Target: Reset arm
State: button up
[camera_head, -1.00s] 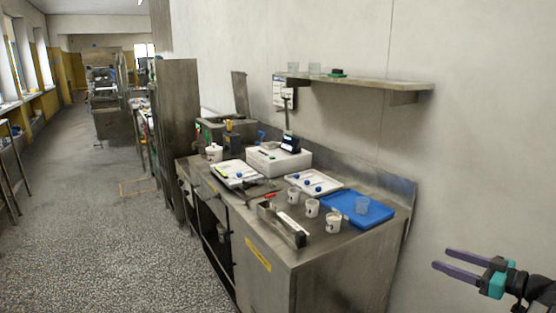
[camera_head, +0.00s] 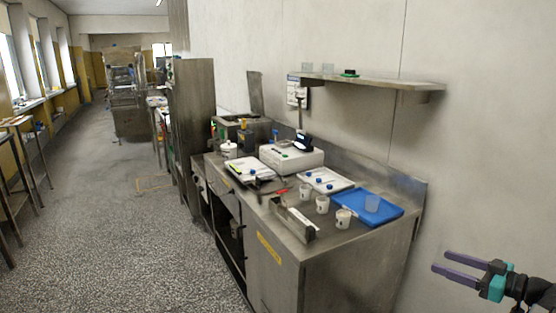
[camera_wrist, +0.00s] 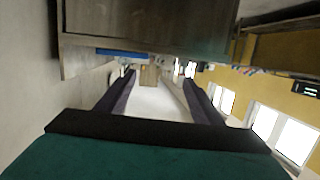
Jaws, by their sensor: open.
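My gripper (camera_head: 456,268) is at the lower right of the head view, in front of the bare wall. Its two purple fingers are apart and nothing is between them. It stays clear of the metal workbench (camera_head: 345,262), off to the bench's right. The wrist view shows the same gripper (camera_wrist: 158,82), its fingers spread and empty. The room in that view looks turned over, with a metal surface across the top.
The bench holds a blue tray (camera_head: 389,213), several white cups, one being a front cup (camera_head: 343,219), a metal holder (camera_head: 293,223), a white tray (camera_head: 338,186) and a white box device (camera_head: 278,158). A wall shelf (camera_head: 385,83) hangs above. The floor (camera_head: 110,225) at left is open.

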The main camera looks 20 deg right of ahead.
jog(key=w+a+f+n+g+y, duration=0.1)
jog(key=w+a+f+g+y, duration=0.15)
jog(key=w+a+f, duration=0.6)
jog(key=w+a+f+n+g+y, duration=0.2)
jog(key=w+a+f+y, duration=0.15)
jog(key=a, duration=0.95)
jog(key=s+a+f+g+p, duration=0.1)
jog(key=a+f+g, duration=0.2)
jog(key=a+f, duration=0.7)
jog(key=s+a+f+g, duration=0.1)
jog(key=a+f+g, duration=0.3)
jog(key=a+f, duration=0.55)
jog(key=s+a+f+g+h, duration=0.3)
jog(key=s+a+f+g, duration=0.1)
jog(key=s+a+f, duration=0.5)
jog(key=s+a+f+g+h, duration=0.2)
jog(key=s+a+f+g, duration=0.2)
jog(key=s+a+f, duration=0.5)
jog(key=s+d+f+m+g+h, duration=0.1)
jog(key=s+d+f+m+h, duration=0.2)
jog(key=s, duration=0.6)
jog(key=d+f+m+h, duration=0.1)
jog(key=d+m+h, duration=0.3)
jog(key=d, duration=0.5)
jog(key=shift+p, duration=0.45)
jog(key=shift+a+f+t, duration=0.1)
jog(key=shift+t, duration=0.15)
jog(key=shift+c, duration=0.2)
